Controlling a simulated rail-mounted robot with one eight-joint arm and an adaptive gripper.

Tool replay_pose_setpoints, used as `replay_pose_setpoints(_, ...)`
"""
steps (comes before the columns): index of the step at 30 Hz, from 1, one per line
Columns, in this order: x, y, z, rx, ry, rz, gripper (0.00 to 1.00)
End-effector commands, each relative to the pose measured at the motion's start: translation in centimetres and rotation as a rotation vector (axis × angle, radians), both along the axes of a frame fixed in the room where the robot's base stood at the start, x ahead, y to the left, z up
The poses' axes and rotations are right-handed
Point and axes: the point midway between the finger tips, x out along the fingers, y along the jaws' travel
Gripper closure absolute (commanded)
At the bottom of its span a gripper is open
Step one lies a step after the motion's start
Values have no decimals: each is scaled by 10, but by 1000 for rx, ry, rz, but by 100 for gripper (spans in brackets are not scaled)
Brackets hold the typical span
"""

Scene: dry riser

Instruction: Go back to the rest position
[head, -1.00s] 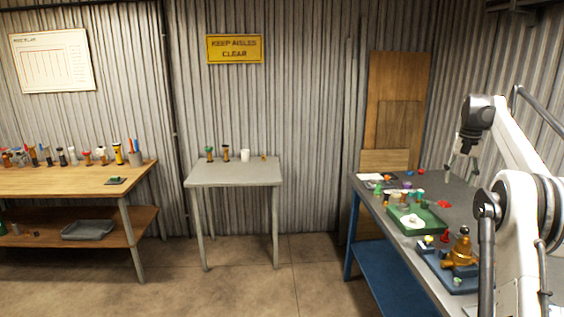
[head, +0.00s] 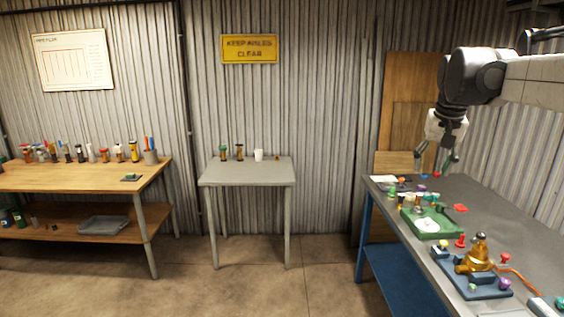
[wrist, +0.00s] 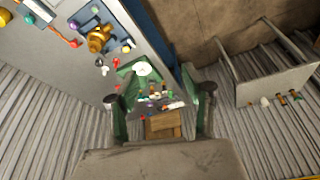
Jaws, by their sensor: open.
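My gripper (head: 437,160) hangs at the right in the head view, above the back part of the blue-legged workbench (head: 530,235). Its fingers point down. In the wrist view my gripper (wrist: 159,95) shows two fingers spread wide apart with nothing held between them. It is open and empty. Below it on the bench are a green tray (head: 408,226) with a white round piece and a blue base plate (head: 487,291) bearing a brass valve (head: 476,259).
A small grey table (head: 246,172) with several small items stands at the middle back. A wooden bench (head: 80,179) with bottles and tools is at the left. A wooden panel (head: 398,85) leans on the wall behind my gripper. The floor between the tables is clear.

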Motion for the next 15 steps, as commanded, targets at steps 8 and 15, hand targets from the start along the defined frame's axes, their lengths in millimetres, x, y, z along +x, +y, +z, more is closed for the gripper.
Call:
replay_pose_setpoints(8, -75, 62, -13, -19, -67, 76, 56)
replay_pose_setpoints(15, -142, 105, -39, -32, -127, 137, 56)
